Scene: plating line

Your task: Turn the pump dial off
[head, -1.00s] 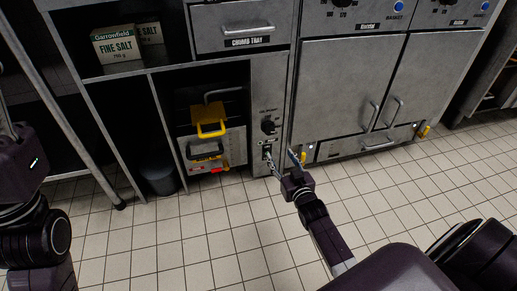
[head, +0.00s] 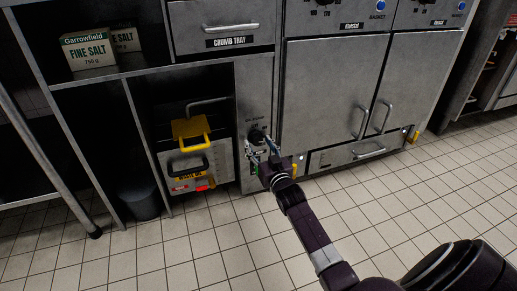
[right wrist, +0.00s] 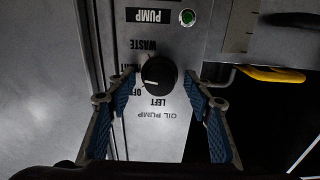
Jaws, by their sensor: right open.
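The black pump dial (right wrist: 158,76) is on a grey metal panel, upside down in the right wrist view. Labels around it read WASTE, OFF and LEFT; another is partly hidden by a finger. Its white mark points left in that view, close to OFF; I cannot tell whether it lines up exactly. In the head view the dial (head: 257,135) sits just above my fingertips. My right gripper (head: 262,149) is open and faces the panel. In the right wrist view its blue-padded fingers (right wrist: 158,93) lie either side of the dial, with gaps. My left gripper is out of view.
A PUMP plate (right wrist: 156,16) and a green lamp (right wrist: 188,17) are on the same panel. A yellow handle (head: 194,130) sticks out in the open bay left of it. Closed cabinet doors (head: 325,95) are to the right. The tiled floor in front is clear.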

